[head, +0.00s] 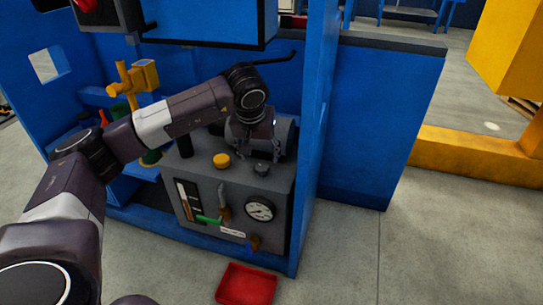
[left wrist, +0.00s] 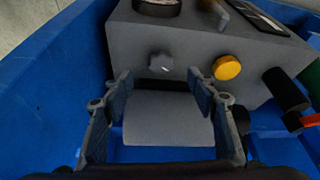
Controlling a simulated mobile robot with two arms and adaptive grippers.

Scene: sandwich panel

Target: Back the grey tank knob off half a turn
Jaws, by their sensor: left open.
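The grey tank knob (head: 262,168) is a small round lobed knob on top of the grey tank unit (head: 200,178). In the left wrist view the knob (left wrist: 160,62) shows just beyond my fingertips, roughly midway between them in the picture. My left gripper (head: 258,153) is open above the back of the tank unit, close behind the knob. It also shows in the left wrist view (left wrist: 161,82) with its fingers spread and nothing held. I see no contact with the knob. My right gripper is not in view.
A yellow cap (head: 221,160) stands left of the knob. A grey cylinder (left wrist: 167,118) lies below my fingers. The unit's front carries a gauge (head: 260,210) and a green-handled valve (head: 208,219). A blue panel (head: 313,150) rises close on the right. A red tray (head: 246,285) lies on the floor.

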